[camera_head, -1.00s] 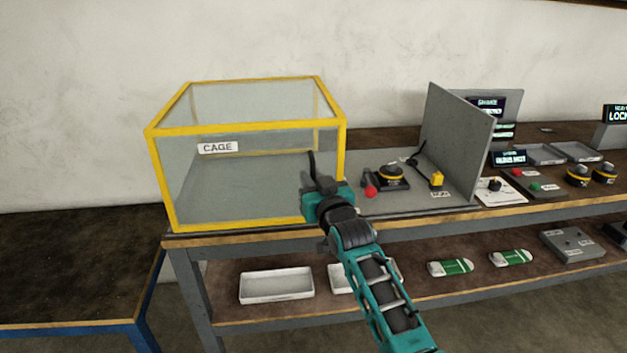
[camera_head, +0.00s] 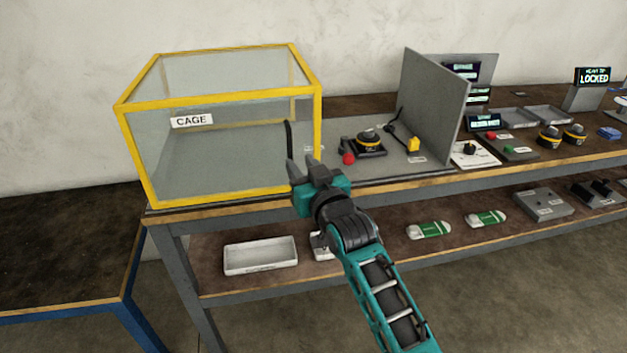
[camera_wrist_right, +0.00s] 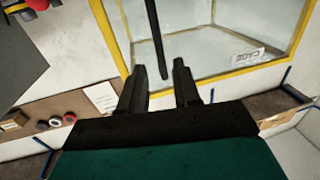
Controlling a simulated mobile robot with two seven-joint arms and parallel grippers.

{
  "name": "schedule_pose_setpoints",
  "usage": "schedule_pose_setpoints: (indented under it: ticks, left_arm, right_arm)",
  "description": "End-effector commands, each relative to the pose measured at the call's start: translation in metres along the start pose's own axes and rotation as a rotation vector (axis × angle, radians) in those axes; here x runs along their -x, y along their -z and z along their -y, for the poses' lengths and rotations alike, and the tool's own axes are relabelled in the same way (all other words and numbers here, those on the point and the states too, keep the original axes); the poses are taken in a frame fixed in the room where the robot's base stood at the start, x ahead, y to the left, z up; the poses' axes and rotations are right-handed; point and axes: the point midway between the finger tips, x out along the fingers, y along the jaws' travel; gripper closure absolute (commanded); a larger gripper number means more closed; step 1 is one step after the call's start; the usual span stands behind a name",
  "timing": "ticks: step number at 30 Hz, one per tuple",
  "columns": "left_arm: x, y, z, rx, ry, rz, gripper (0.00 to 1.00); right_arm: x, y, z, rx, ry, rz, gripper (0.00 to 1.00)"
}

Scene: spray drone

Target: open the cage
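The cage (camera_head: 221,94) is a clear box with a yellow frame and a "CAGE" label, standing at the left end of the bench. It looks closed. A thin black upright handle (camera_head: 288,138) is on its front, near the right edge. My right gripper (camera_head: 302,163) is just below and in front of the handle, fingers apart and pointing at the cage. In the right wrist view, the handle (camera_wrist_right: 155,40) lies beyond the open fingertips (camera_wrist_right: 160,68), in line with the gap; nothing is visibly held. My left gripper is in neither view.
Right of the cage are a red knob (camera_head: 349,158), a black-and-yellow device (camera_head: 367,142) and a grey upright panel (camera_head: 435,100). The lower shelf holds a white tray (camera_head: 260,256) and green-white items (camera_head: 428,230). A blue-framed table (camera_head: 60,250) stands at left.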

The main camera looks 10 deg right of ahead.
Motion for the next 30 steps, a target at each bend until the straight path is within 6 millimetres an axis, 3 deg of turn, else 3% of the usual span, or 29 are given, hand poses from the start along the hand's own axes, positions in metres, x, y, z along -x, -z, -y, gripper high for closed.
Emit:
schedule_pose_setpoints:
  ticks: [3, 9, 24, 26, 30]
  left_arm:
    - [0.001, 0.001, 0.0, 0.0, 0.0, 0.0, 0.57]
    - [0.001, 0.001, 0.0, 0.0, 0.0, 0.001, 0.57]
    - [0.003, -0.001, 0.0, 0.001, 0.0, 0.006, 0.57]
    - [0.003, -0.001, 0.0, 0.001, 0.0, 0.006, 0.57]
    - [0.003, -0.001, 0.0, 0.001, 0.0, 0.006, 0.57]
  right_arm:
    - [0.022, -0.001, 0.0, 0.0, 0.001, 0.001, 0.68]
    - [0.048, 0.0, 0.001, 0.0, 0.001, 0.0, 0.68]
    - [0.057, -0.002, 0.0, 0.0, 0.001, 0.003, 0.68]
    - [0.062, -0.01, -0.001, 0.0, -0.001, 0.019, 0.68]
    - [0.095, -0.063, -0.009, 0.0, -0.014, 0.124, 0.68]
